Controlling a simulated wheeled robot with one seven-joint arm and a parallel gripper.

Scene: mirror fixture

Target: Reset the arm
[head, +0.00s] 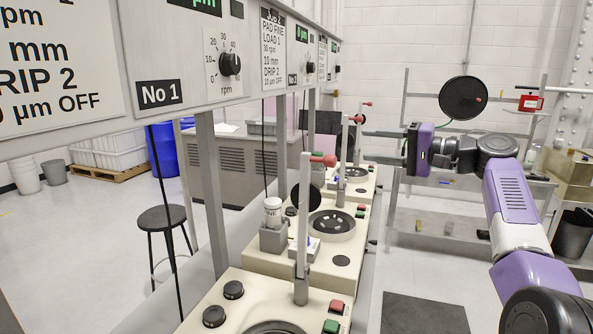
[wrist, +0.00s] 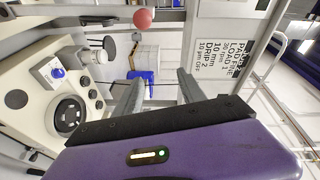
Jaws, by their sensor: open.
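My gripper (wrist: 158,76) is open and empty; its two grey fingers stand apart in the wrist view. In the head view my purple hand (head: 422,150) is raised at the right of the row of cream machines, pointing left.
The near machine (head: 255,290) has red and green buttons; the middle machine (head: 341,262) bears a white bottle (head: 272,212). A sign panel (head: 60,75) with dials hangs overhead at left. A stool (head: 163,217) stands left. A rack (head: 450,205) stands behind my arm. Floor right of the machines holds a dark mat (head: 424,313).

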